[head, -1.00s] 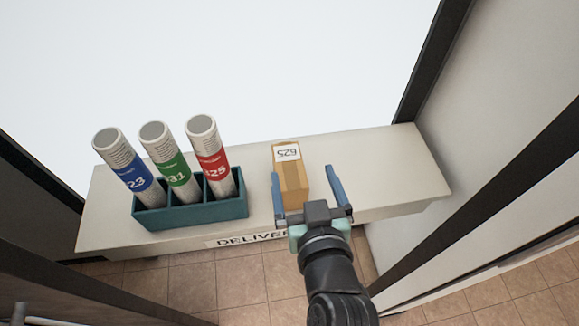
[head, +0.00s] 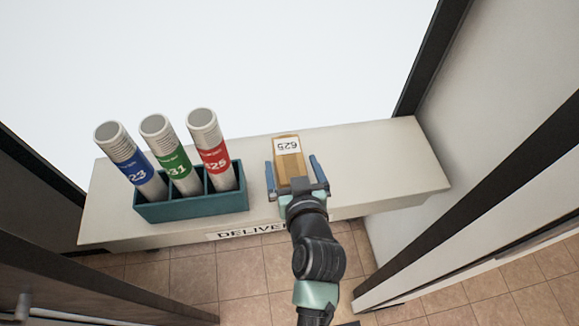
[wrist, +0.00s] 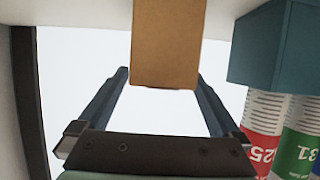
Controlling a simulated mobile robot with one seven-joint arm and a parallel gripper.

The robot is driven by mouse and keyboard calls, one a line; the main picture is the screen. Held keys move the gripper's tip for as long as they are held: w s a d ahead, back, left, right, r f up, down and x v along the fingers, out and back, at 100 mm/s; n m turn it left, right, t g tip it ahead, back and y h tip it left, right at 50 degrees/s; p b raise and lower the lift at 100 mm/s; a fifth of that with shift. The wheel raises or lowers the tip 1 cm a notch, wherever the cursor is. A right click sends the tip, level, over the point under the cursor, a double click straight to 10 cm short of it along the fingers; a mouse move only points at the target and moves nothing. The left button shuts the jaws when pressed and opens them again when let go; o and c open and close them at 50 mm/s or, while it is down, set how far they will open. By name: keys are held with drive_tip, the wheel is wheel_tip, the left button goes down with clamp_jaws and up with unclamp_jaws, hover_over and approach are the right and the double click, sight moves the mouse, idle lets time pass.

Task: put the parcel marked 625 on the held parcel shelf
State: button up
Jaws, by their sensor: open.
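The parcel marked 625 (head: 289,171) is a brown box with a white label on top. It stands on the white delivery counter (head: 370,165), right of the tube rack. My gripper (head: 292,167) is open, with one blue finger on each side of the parcel in the head view. In the wrist view the parcel (wrist: 167,45) hangs down from the top of the picture, its lower end between the fingertips (wrist: 161,76). I cannot tell whether either finger touches it. The held parcel shelf is not identifiable in these views.
A teal rack (head: 190,207) on the left of the counter holds three tubes with blue (head: 133,172), green (head: 172,162) and red (head: 213,157) bands. The counter right of the parcel is clear. A dark-edged panel (head: 455,205) stands at the right.

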sight(290, 161)
drive_tip(key=shift+x, duration=1.55)
drive_tip(key=shift+s+a+f, duration=0.1)
drive_tip(key=shift+f, duration=0.05)
clamp_jaws()
drive_tip(key=shift+r, duration=0.2)
